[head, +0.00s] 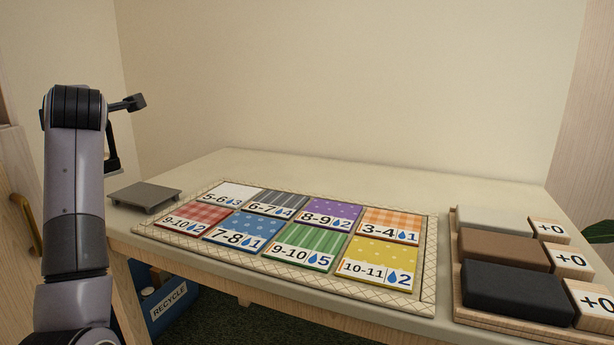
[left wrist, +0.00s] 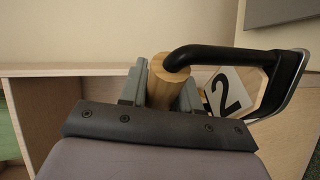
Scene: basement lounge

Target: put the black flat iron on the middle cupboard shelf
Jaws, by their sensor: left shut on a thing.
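In the left wrist view my left gripper (left wrist: 160,88) is shut on the round wooden grip (left wrist: 168,68) of the black flat iron (left wrist: 225,54). The iron's black curved bar runs right from the grip to a dark, metal-edged part at the right. A wooden block with a "2" label (left wrist: 232,92) shows inside the bar's curve; I cannot tell whether it is attached. In the head view my left arm rises at the left and largely hides its gripper and load. Pale wooden panels, perhaps the cupboard (left wrist: 75,102), show behind the gripper; its middle shelf is not clear.
In the head view a table (head: 238,165) bears a tray of numbered coloured tiles (head: 432,262), a grey plate (head: 146,194) and a wooden rack (head: 461,305) with three blocks. A blue recycle bin (head: 172,308) is below. A wooden panel with a brass handle (head: 29,224) stands left.

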